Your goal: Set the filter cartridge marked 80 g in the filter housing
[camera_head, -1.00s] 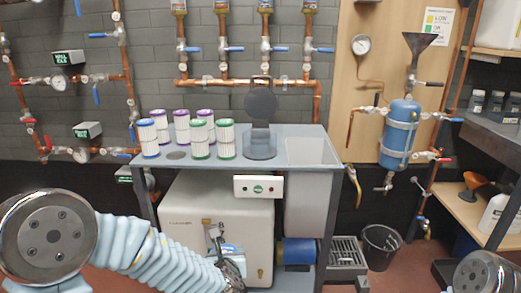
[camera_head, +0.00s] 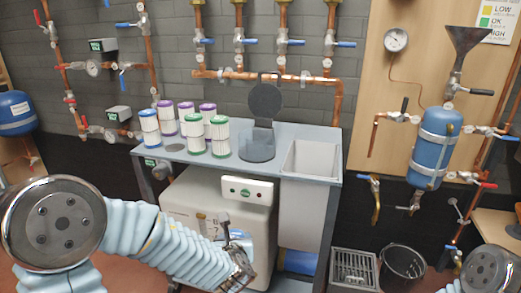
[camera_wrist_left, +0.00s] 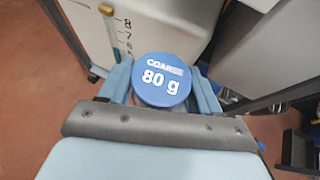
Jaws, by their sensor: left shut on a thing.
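The filter cartridge marked 80 g (camera_wrist_left: 162,78) shows its round blue cap in the left wrist view, with "80 g" in white. It sits between the fingers of my left gripper (camera_wrist_left: 163,88), which is shut on it. In the head view my left gripper (camera_head: 238,268) is low in front of the bench, below its top; the cartridge there is mostly hidden. The filter housing (camera_head: 257,145) is a grey see-through cup on the bench, its dark round lid (camera_head: 265,101) raised behind it. I see nothing inside the cup. My right gripper is out of view.
Several white pleated cartridges with blue, purple and green caps (camera_head: 194,127) stand left of the housing on the bench (camera_head: 288,131). A grey bin (camera_head: 312,160) is set into the bench's right side. A control panel (camera_head: 247,191) sits on the front. Copper pipes (camera_head: 268,75) run behind.

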